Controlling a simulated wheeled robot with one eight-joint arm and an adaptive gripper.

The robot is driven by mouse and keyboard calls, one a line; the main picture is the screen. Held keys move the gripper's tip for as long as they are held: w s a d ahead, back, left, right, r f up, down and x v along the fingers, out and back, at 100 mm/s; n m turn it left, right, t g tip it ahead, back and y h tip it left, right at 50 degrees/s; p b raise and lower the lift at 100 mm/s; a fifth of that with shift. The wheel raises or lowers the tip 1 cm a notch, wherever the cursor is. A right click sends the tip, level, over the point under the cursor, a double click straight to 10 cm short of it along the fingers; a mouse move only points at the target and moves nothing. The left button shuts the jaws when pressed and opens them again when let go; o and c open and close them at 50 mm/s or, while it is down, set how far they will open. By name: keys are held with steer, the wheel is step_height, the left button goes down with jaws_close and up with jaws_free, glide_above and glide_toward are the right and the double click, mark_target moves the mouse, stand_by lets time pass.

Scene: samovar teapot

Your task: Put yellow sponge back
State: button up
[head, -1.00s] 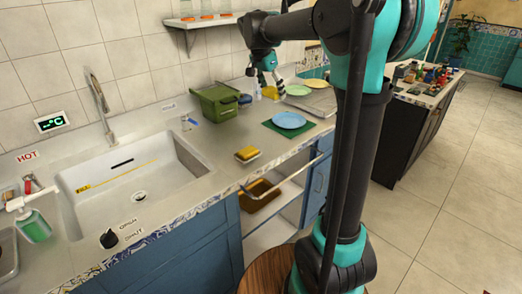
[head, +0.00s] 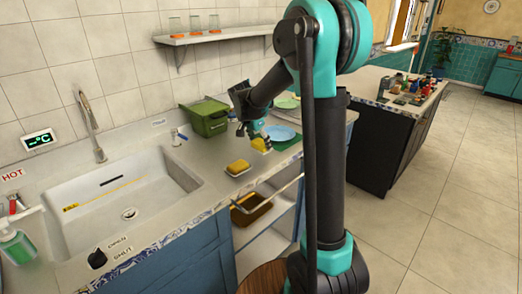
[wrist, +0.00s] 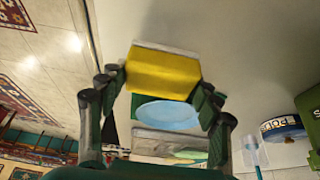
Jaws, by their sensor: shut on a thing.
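My gripper (head: 256,134) is shut on a yellow sponge (head: 262,145) with a pale edge. In the head view it is over the counter, between a blue plate and a second yellow sponge. In the wrist view the held sponge (wrist: 163,72) spans the space between both fingers. The second yellow sponge (head: 238,167), with a brownish lower part, lies near the counter's front edge, left of and below my gripper. I cannot tell how high the held sponge is above the counter.
A blue plate (head: 281,132) rests on a green mat (head: 291,144) to the right. A green bin (head: 208,117) stands behind. The white sink (head: 122,200) is left. Below the counter, an open compartment holds a brown tray (head: 252,209). A shelf (head: 210,37) carries glasses.

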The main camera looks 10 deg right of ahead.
mark_target(261, 149)
steer(key=shift+f, duration=1.6)
steer(key=shift+f, duration=0.1)
steer(key=o, duration=1.1)
steer(key=v, duration=1.2)
steer(key=s+d+f+n+y, duration=0.1)
steer(key=s+d+f+n, duration=0.1)
steer(key=s+f, duration=0.3)
steer(key=s+d+f+n+t+y, duration=0.1)
steer(key=s+d+f+n, duration=0.2)
steer(key=s, duration=1)
steer(key=s+d+f+n+y, duration=0.1)
steer(key=s+d+f+n, duration=0.1)
steer(key=s+f+n, duration=0.3)
steer(key=shift+s+d+f+n+y, duration=0.15)
steer(key=shift+s+f+n, duration=0.05)
steer(key=shift+s+f, duration=0.85)
steer(key=shift+s+d+f+n+y, duration=0.2)
steer(key=shift+s+f, duration=0.6)
steer(key=shift+s, duration=0.45)
